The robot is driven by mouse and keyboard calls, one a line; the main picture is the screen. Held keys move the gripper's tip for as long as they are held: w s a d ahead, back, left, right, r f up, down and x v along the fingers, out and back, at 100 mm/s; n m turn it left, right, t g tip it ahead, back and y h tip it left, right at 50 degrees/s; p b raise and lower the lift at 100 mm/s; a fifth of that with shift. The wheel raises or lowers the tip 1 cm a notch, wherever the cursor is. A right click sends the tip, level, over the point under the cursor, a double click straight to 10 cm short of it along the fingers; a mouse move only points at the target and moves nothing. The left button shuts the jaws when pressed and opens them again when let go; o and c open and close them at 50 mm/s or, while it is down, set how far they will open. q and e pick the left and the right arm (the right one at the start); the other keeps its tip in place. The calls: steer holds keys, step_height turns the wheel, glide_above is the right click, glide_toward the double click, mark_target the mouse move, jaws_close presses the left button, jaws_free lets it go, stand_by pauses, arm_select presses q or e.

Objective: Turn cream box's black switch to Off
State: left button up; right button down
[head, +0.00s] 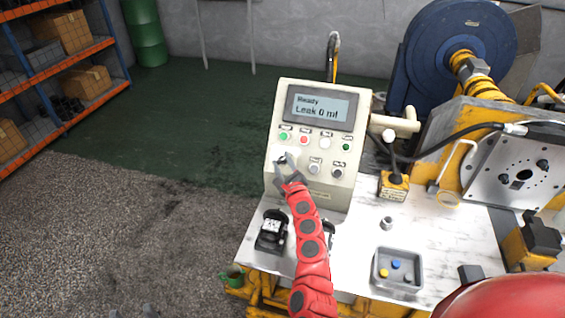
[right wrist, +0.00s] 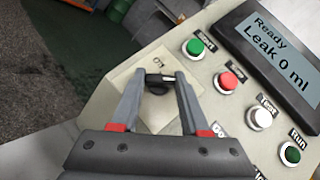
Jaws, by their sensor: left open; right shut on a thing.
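The cream box (head: 325,188) stands on the bench with its sloped panel facing me and its screen (head: 318,107) reading "Ready, Leak 0 ml". The black switch (right wrist: 157,83) is a small round knob at the panel's left, below the green button. My right gripper (head: 287,168) reaches it from below, and its fingers are closed around the knob in the right wrist view (right wrist: 158,88). A small label (right wrist: 159,62) is beside the knob, too small to read surely. The fingers hide part of the knob. My left gripper is not in view.
Green (right wrist: 194,46), red (right wrist: 228,81) and white (right wrist: 260,118) buttons sit close to the gripper. A black device (head: 271,232) and a grey tray (head: 397,284) lie on the bench (head: 350,262). A blue motor (head: 450,45) stands at the right.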

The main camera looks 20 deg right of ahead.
steer(key=n+g+y+p, duration=0.1)
steer(key=n+p, duration=0.1)
steer(key=r+n+g+y+p, duration=0.1)
steer(key=n+y+p, duration=0.1)
steer(key=shift+d+n+p, duration=0.15)
steer(key=shift+n+p, duration=0.2)
steer(key=shift+n, duration=0.05)
steer(key=n+g+y+p, duration=0.1)
steer(key=n+g+p, duration=0.1)
steer(key=n, duration=0.1)
steer(key=shift+w+n+g+y+p, duration=0.1)
steer(key=shift+n+g+y+p, duration=0.2)
steer(key=shift+y+p, duration=0.1)
steer(key=n+g+p, duration=0.1)
steer(key=n+g, duration=0.1)
steer(key=shift+n+y, duration=0.3)
steer(key=shift+w+n+g, duration=0.1)
steer(key=shift+n+g, duration=0.6)
steer(key=shift+g, duration=0.1)
steer(key=shift+n+g, duration=0.6)
steer(key=shift+n, duration=0.1)
steer(key=shift+f+n+g+h+b, duration=0.1)
steer(key=shift+n+g+h+b, duration=0.4)
steer(key=shift+n+g, duration=0.85)
